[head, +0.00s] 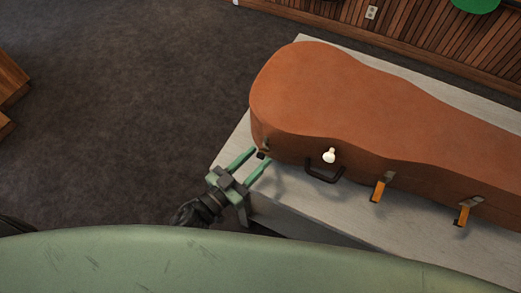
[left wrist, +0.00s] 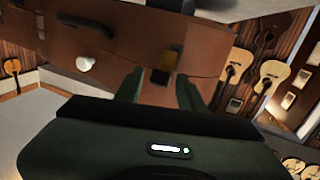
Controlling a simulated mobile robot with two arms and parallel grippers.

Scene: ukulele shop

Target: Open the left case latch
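A brown instrument case (head: 370,95) lies closed on a pale grey table. The left case latch (head: 262,154) is a small dark and brassy piece at the case's left end, on the front side. My left gripper (head: 260,157) is open, its green fingers reaching to that latch. In the left wrist view the latch (left wrist: 163,70) sits between the spread fingertips; I cannot tell whether they touch it. The middle latch (head: 378,189) and right latch (head: 465,214) stick out with orange tabs. My right gripper is not in view.
A dark handle (head: 323,172) and a white knob-like piece (head: 329,155) are on the case's front, right of the left latch. The table (head: 300,213) has bare room in front of the case. Guitars (left wrist: 272,73) hang on a wall in the left wrist view.

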